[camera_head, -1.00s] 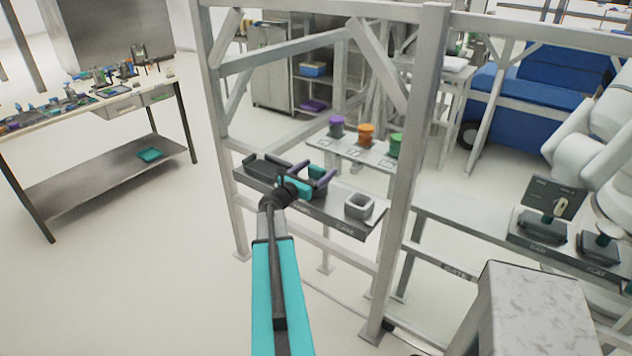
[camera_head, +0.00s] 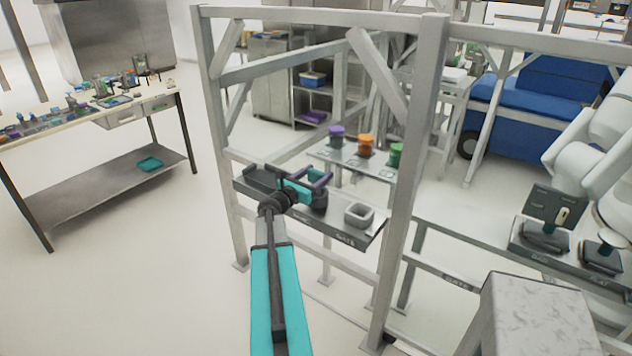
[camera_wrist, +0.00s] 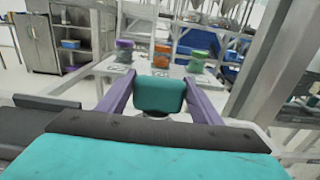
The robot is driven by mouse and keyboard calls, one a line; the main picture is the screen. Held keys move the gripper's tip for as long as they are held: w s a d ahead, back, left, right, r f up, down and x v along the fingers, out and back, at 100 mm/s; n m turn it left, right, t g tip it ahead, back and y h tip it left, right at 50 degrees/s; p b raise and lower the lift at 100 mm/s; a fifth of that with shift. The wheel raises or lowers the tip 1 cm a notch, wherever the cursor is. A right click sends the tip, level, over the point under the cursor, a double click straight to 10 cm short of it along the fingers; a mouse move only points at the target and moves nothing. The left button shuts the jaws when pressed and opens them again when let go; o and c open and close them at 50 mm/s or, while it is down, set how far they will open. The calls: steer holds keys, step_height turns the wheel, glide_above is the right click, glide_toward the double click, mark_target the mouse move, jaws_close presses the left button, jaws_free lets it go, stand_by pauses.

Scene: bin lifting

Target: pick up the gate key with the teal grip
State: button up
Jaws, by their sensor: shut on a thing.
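The gate key's teal grip (camera_wrist: 160,94) stands between the two purple fingers of my gripper (camera_wrist: 159,88) in the wrist view. My gripper (camera_head: 321,181) is shut on the grip, and the fingers reach along both its sides. In the head view the gripper is above the dark shelf (camera_head: 335,227), and the grip is small there and hard to separate from the gripper's own teal part. A dark round piece (camera_head: 318,200) shows just below the fingers. I cannot tell whether it is joined to the key. The key's lower part is hidden.
A light grey square holder (camera_head: 359,213) sits right of my gripper on the shelf. A frame post (camera_head: 408,190) stands further right. Behind, purple (camera_head: 336,136), orange (camera_head: 366,145) and green (camera_head: 396,154) containers stand on a small table. A dark tray lies at the shelf's left end.

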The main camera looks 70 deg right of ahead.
step_height(320, 180, up, 4)
steer(key=shift+r+b, duration=0.2)
steer(key=shift+b, duration=0.3)
steer(key=shift+w+a+r, duration=0.1)
steer(key=shift+a+r, duration=0.05)
steer(key=shift+a, duration=0.2)
steer(key=b+v, duration=0.1)
steer(key=v, duration=1.6)
steer(key=shift+b, duration=0.3)
steer(key=shift+a, duration=0.15)
steer(key=shift+r, duration=0.15)
steer(key=shift+r+p, duration=2.9)
steer(key=shift+p, duration=0.15)
